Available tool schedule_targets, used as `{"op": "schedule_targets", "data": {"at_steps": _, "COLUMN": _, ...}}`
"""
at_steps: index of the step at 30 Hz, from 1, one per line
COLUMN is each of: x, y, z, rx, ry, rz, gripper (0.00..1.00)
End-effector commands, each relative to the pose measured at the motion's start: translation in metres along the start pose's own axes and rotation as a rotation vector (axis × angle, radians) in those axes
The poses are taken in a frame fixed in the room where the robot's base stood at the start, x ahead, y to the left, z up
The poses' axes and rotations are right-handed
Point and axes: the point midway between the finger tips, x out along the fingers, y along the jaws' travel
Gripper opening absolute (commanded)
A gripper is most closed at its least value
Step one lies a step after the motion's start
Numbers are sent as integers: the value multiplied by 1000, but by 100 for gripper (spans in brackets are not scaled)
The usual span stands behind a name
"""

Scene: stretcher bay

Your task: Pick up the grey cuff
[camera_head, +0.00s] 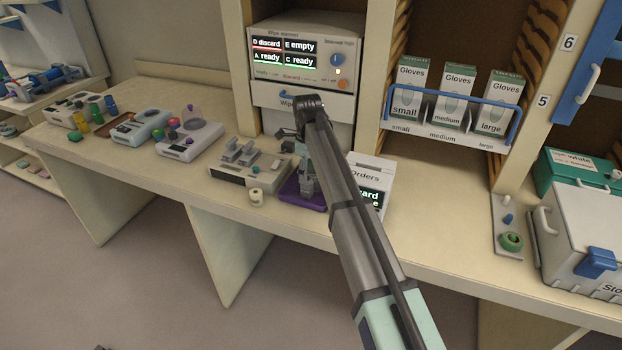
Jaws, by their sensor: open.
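I cannot surely pick out the grey cuff in the head camera view. A small grey upright shape (307,182) stands on a purple tray (290,196) on the counter, partly hidden by my arm; I cannot tell whether it is the cuff. My gripper (288,138) is small and dark at the far end of my arm, above the counter in front of the wipe warmer. It is open, and nothing shows between its fingers. My arm hides part of the space around it.
An orders box (372,172) stands close right of my arm. The wipe warmer (306,60) is behind. The counter between the orders box and the white chest (585,225) is largely clear.

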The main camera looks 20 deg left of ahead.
Motion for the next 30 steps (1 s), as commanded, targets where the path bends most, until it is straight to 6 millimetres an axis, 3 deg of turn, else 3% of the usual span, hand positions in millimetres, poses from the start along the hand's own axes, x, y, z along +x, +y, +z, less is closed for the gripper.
{"op": "schedule_targets", "data": {"at_steps": 11, "x": 19, "y": 2, "z": 0, "rx": 0, "ry": 0, "rz": 1, "gripper": 67}}
{"op": "schedule_targets", "data": {"at_steps": 19, "x": 52, "y": 3, "z": 1, "rx": 0, "ry": 0, "rz": 1, "gripper": 67}}
{"op": "schedule_targets", "data": {"at_steps": 27, "x": 58, "y": 3, "z": 2, "rx": 0, "ry": -1, "rz": -1, "gripper": 67}}
{"op": "schedule_targets", "data": {"at_steps": 28, "x": 58, "y": 3, "z": 2, "rx": 0, "ry": -1, "rz": -1, "gripper": 63}}
{"op": "schedule_targets", "data": {"at_steps": 30, "x": 58, "y": 3, "z": 2, "rx": 0, "ry": -1, "rz": -1, "gripper": 38}}
